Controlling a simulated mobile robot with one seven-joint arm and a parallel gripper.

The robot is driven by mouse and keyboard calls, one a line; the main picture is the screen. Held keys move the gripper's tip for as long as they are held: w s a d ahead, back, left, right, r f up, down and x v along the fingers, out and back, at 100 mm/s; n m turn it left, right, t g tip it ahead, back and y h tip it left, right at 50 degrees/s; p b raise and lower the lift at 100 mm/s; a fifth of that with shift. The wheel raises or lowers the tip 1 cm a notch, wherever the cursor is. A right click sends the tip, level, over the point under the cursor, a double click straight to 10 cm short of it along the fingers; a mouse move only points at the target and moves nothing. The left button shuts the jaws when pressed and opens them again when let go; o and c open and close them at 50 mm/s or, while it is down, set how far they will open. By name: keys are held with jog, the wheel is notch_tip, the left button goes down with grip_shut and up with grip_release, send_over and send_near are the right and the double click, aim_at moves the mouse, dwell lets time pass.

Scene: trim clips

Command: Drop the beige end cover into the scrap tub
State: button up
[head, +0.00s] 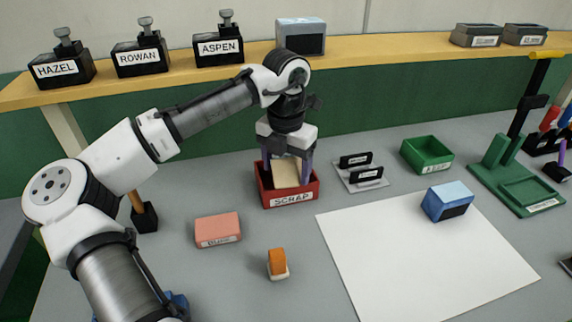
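The beige end cover (287,174) is between the two fingers of my gripper (287,169), which look closed against its sides. It is at the mouth of the red scrap tub (292,200), with its lower part behind the tub's front wall. The tub stands on the grey bench, with a label on its front. The fingertips also reach down to the tub's opening. I cannot tell whether the cover touches the tub's floor.
A pink block (218,229) and an orange-and-cream piece (278,264) lie in front of the tub. Right of it are a black-clip holder (361,173), a green tray (427,154) and a blue block (447,201) on a white sheet (420,265). A shelf (370,49) runs behind.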

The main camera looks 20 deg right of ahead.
jog(key=shift+r, duration=0.15)
notch_tip(320, 180, up, 13)
jog(key=shift+b, duration=0.3)
jog(key=shift+f, duration=0.2)
